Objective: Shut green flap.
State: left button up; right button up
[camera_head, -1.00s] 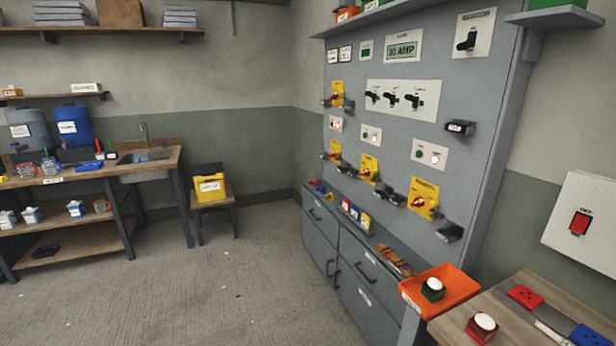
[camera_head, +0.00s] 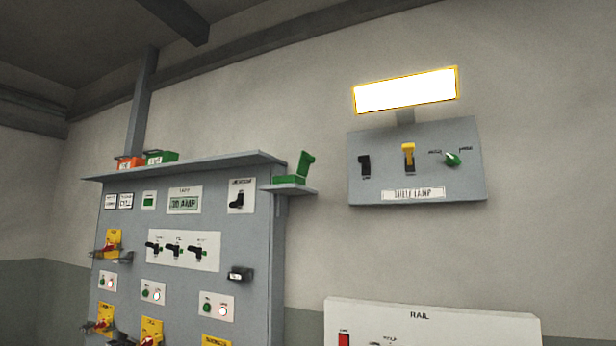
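A small green box (camera_head: 289,180) sits on a small grey shelf at the right side of the grey switch cabinet. A green flap (camera_head: 305,164) stands up from its right end, tilted slightly to the right, so the box looks open. Another green box (camera_head: 162,156) sits on top of the cabinet, and I cannot tell whether it has a flap. Neither of my grippers is in view.
The grey cabinet (camera_head: 232,255) carries several switches and yellow plates. Right of the shelf, a grey wall panel (camera_head: 470,180) holds switches under a bright lamp (camera_head: 405,90). A white RAIL panel (camera_head: 480,328) is below. An orange box (camera_head: 130,161) sits on the cabinet top.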

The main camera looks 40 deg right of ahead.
aim_at(306, 159)
jog(key=z, duration=1.25)
jog(key=i+l+u, duration=0.1)
jog(key=u, duration=0.3)
jog(key=i+l+u, duration=0.25)
jog(key=u, duration=0.15)
jog(key=i, duration=0.05)
